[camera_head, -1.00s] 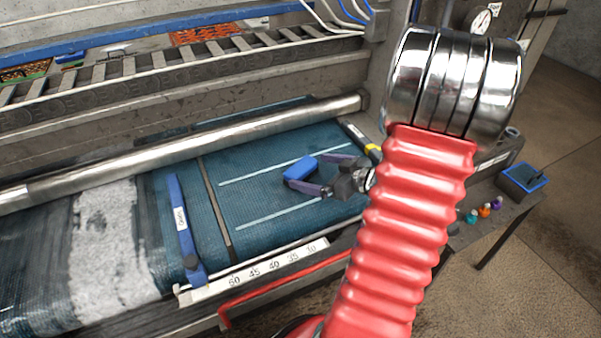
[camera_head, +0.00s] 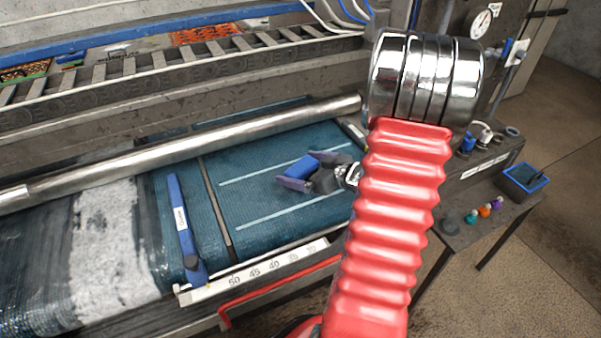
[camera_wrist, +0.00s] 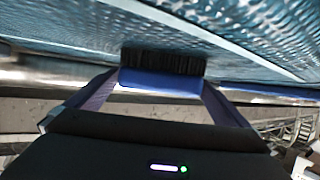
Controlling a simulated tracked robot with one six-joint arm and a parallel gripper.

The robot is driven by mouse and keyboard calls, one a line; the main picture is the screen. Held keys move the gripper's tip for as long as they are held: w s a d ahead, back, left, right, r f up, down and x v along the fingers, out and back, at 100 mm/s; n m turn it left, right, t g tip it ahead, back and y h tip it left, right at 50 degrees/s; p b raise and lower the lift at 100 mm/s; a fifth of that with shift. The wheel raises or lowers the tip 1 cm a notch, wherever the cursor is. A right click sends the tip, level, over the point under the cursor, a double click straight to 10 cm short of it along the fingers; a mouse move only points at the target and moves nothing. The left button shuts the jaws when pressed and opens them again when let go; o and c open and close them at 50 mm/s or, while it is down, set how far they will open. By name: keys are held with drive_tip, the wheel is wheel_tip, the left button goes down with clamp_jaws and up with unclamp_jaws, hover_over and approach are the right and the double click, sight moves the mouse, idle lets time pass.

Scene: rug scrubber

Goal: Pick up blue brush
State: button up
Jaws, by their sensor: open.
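The blue brush (camera_head: 301,167) is on the teal conveyor belt, between the two fingers of my gripper (camera_head: 303,172). In the wrist view, the blue brush (camera_wrist: 160,81) shows its blue back toward me, with dark bristles on the side toward the belt. My gripper (camera_wrist: 160,98) is open, with one purple finger on each side of the brush. Whether either finger touches the brush, I cannot tell. My red ribbed arm hides the right end of the belt in the head view.
A blue bar (camera_head: 184,230) with a white label lies across the belt at left. A steel roller (camera_head: 200,147) runs behind the brush. A numbered white ruler (camera_head: 258,272) lines the front edge. A side table (camera_head: 480,230) with small coloured knobs stands at right.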

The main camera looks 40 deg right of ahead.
sight(301, 166)
idle(0.5)
drive_tip(key=c, duration=1)
drive_tip(key=shift+r, duration=0.15)
wheel_tip(301, 166, up, 10)
drive_tip(key=shift+f, duration=0.1)
idle(0.7)
